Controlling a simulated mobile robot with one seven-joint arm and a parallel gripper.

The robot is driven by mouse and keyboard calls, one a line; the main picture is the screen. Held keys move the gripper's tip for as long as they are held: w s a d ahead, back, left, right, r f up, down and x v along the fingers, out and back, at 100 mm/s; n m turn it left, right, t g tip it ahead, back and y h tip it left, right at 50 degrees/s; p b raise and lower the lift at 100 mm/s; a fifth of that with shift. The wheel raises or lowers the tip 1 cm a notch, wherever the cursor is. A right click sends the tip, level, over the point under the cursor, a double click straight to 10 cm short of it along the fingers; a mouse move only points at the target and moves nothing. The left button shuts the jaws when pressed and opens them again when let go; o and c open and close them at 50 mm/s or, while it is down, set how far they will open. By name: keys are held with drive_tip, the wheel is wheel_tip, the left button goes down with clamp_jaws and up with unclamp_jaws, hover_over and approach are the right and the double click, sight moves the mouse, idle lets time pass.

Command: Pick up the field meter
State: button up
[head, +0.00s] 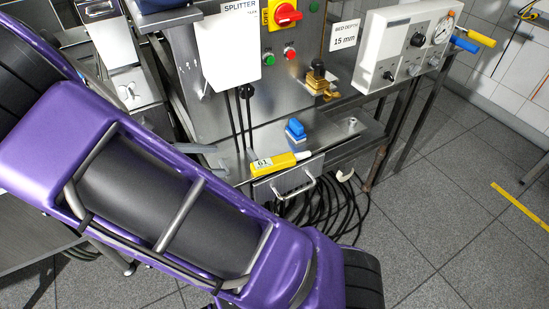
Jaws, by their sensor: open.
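The field meter looks to be the yellow handheld device (280,163) with a pale display reading about 61. It lies on the steel ledge (347,130) of the machine, near its front edge, tilted slightly up to the right. Two grey finger-like parts, which look like my gripper (212,161), stick out from behind my purple arm to the left of the meter. They are apart from each other and do not touch the meter. The rest of my gripper is hidden behind the arm.
A blue object (295,130) stands on the ledge just behind the meter. A brass-coloured fixture with a black knob (318,78) sits further back. A drawer handle (297,188) and black cables (325,215) are below the ledge. A gauge panel (408,45) stands at right.

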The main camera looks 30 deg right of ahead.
drive_tip(key=b, duration=0.1)
approach(274, 160)
drive_tip(key=x, duration=0.5)
drive_tip(key=shift+s+r, duration=0.1)
drive_tip(key=shift+s, duration=0.2)
drive_tip(key=shift+w+b+x, duration=0.15)
drive_tip(key=shift+b+x, duration=0.15)
drive_tip(key=shift+x, duration=1.1)
drive_tip(key=shift+w+b+x, duration=0.15)
drive_tip(key=shift+b+x, duration=0.15)
drive_tip(key=shift+x, duration=1.1)
drive_tip(key=shift+a, duration=0.1)
clamp_jaws()
